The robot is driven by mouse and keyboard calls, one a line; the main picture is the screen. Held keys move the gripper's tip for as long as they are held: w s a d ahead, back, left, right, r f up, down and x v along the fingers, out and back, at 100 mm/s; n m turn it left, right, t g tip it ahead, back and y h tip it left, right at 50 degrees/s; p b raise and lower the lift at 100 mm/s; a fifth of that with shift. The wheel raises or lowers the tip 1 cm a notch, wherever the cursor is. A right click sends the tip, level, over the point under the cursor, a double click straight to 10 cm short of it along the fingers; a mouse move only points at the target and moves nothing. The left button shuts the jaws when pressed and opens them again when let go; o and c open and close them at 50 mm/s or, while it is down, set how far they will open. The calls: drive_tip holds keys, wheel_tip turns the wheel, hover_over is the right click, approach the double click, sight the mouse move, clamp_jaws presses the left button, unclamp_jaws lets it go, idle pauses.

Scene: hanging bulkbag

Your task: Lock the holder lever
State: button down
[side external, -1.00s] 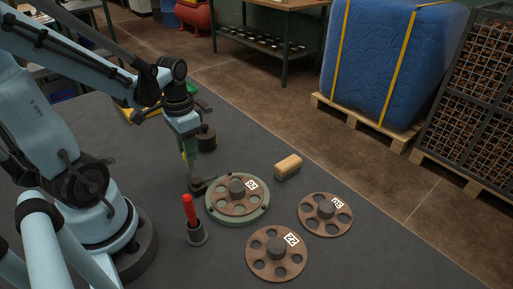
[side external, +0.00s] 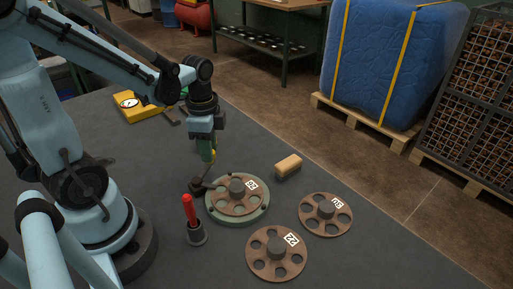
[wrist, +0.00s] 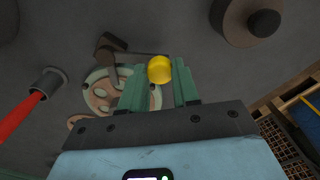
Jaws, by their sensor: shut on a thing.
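The holder is a pale green round base (side external: 235,219) with a brown holed disc (side external: 226,208) seated in it. A dark clamp pivot (side external: 196,186) stands at its left rim, with an arm reaching toward the disc. The lever's yellow knob (side external: 213,156) shows at my fingertips above the pivot. My gripper (side external: 207,159) is shut on the knob. In the wrist view the yellow knob (wrist: 160,69) sits between my green fingers, and the dark pivot (wrist: 106,43) is up and left of it. The lever's shaft is thin and partly hidden.
A red-handled tool stands in a grey cup (side external: 196,234) in front of the pivot. Two loose brown discs (side external: 262,264) (side external: 312,229) and a wooden-topped brush or block (side external: 288,166) lie to the right. A yellow gauge box (side external: 140,108) is behind.

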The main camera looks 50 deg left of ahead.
drive_tip(key=shift+w+d, duration=0.1)
drive_tip(key=shift+d, duration=0.1)
idle(0.4)
drive_tip(key=c, duration=0.8)
unclamp_jaws()
drive_tip(key=shift+r, duration=0.15)
drive_tip(key=shift+r, duration=5.9)
drive_tip(key=d+f+n+t, duration=0.1)
drive_tip(key=d+n+t, duration=0.1)
drive_tip(key=n, duration=0.1)
drive_tip(key=w+d+f+n+t, duration=0.1)
drive_tip(key=d+n+t, duration=0.1)
drive_tip(key=d+n, duration=0.1)
drive_tip(key=w+d+f+n+t, duration=0.1)
drive_tip(key=d+n+t, duration=0.1)
drive_tip(key=t, duration=0.1)
drive_tip(key=shift+d+f+n, duration=0.15)
drive_tip(key=shift+f+n, duration=0.1)
drive_tip(key=shift+n, duration=0.15)
